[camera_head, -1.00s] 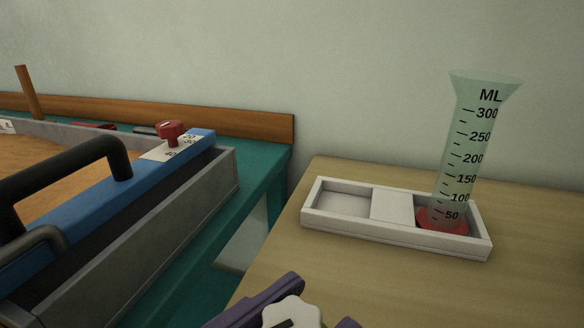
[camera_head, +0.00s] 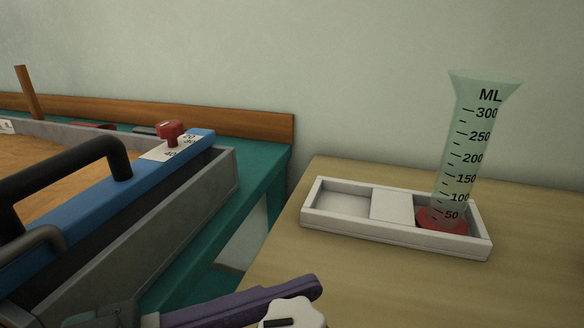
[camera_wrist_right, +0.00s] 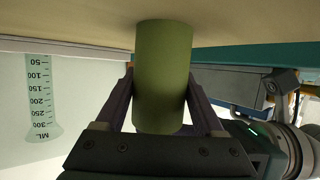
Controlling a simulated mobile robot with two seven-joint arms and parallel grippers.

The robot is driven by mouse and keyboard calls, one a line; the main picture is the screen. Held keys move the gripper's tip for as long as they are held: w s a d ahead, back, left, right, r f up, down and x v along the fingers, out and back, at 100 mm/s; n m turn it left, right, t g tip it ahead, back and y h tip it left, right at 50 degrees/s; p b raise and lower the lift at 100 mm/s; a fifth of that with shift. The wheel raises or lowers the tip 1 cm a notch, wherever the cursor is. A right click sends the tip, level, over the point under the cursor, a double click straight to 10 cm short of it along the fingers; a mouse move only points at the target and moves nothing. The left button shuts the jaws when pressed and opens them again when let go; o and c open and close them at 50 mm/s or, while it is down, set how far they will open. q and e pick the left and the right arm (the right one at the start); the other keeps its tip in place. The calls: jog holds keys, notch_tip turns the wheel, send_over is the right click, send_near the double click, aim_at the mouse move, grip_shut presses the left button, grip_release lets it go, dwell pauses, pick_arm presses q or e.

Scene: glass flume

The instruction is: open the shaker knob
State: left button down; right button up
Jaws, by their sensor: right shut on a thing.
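A white lobed knob (camera_head: 292,313) with a dark slot shows at the bottom edge in the head view, partly cut off. A purple finger of my left gripper (camera_head: 250,303) comes in from the lower left and lies along the knob's far side. Its other finger is out of the frame, so its grip cannot be told. In the right wrist view, which is upside down, my right gripper (camera_wrist_right: 163,100) is shut on an olive-green cylinder (camera_wrist_right: 163,75), with a finger on each side. Its top is hidden there; whether it bears the white knob is not shown.
A clear graduated cylinder (camera_head: 466,150) stands in the white tray (camera_head: 392,241) on the wooden table (camera_head: 370,290). A red knob (camera_head: 169,130) sits on the blue-edged box at left, by black handles. Bare wood lies in front of the tray.

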aim_at(290, 322)
pick_arm(q)
jog(key=shift+r+m+g+h, duration=0.15)
jog(key=shift+m+g+h, duration=0.35)
jog(key=shift+m+g, duration=0.75)
jog(key=shift+g, duration=0.35)
jog(key=c, duration=0.7)
grip_release()
notch_tip(290, 322, up, 10)
jog(key=shift+f, duration=0.1)
